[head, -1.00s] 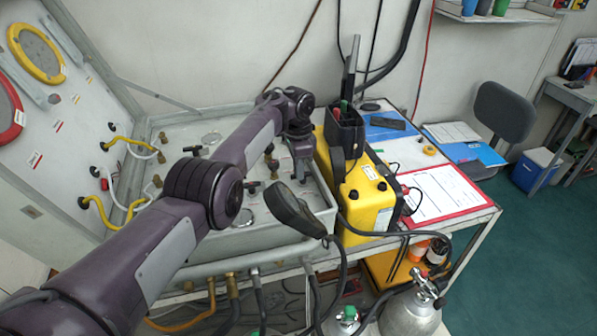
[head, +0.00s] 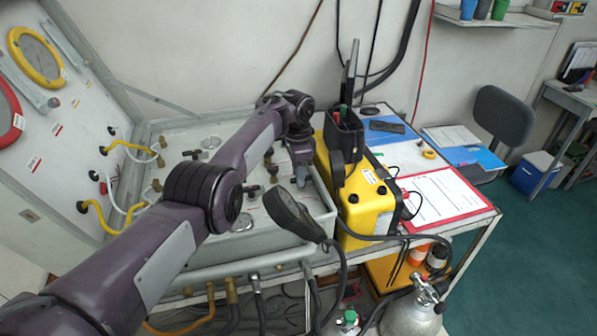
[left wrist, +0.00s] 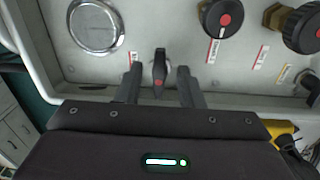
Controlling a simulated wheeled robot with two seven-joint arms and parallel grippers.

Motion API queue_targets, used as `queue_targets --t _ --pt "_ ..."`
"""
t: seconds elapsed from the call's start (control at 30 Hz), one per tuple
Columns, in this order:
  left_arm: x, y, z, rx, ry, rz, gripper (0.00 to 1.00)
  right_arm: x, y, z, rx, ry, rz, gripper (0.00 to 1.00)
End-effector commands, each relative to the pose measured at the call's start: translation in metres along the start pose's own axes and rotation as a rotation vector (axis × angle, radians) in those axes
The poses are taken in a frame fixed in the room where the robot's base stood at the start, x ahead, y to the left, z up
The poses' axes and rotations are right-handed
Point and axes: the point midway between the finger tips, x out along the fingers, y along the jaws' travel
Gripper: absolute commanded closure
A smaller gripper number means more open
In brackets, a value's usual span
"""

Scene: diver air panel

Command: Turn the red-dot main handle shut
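My left gripper (left wrist: 159,88) is open, its two dark fingers pointing at the grey panel (left wrist: 182,50). A small black handle with a red mark (left wrist: 159,72) stands between the fingers in the left wrist view, with a narrow gap on each side. It points roughly toward the gripper, along the fingers. In the head view my left gripper (head: 302,178) reaches down over the right part of the panel box, beside the yellow case. The handle cannot be made out there. My right gripper is not in view.
A round black knob with a red dot (left wrist: 222,18) and another such knob (left wrist: 304,28) sit to the right of the handle; a round gauge (left wrist: 96,26) is to its left. The yellow case (head: 362,196) stands close to the box. A dark handheld device (head: 292,214) hangs in front.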

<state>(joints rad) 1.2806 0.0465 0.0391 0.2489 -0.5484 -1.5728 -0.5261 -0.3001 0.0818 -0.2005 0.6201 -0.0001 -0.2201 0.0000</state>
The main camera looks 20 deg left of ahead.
Motion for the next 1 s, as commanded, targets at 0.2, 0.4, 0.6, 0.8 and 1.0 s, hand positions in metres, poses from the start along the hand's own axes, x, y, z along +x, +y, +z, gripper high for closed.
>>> queue_targets --t 0.2,0.4,0.6,0.8,1.0 --pt "-0.025 -0.001 -0.001 0.001 0.004 -0.004 0.66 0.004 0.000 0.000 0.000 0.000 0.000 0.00" --pt "-0.057 -0.001 -0.001 0.001 0.004 -0.003 0.66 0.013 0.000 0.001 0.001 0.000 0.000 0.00" --pt "-0.076 -0.001 -0.001 0.001 0.001 -0.002 0.66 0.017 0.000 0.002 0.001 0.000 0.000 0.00" --pt "-0.078 0.000 -0.001 0.001 0.001 -0.001 0.66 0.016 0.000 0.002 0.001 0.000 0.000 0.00" --pt "-0.078 0.000 -0.001 0.001 0.001 -0.001 0.66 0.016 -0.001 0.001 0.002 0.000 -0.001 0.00"
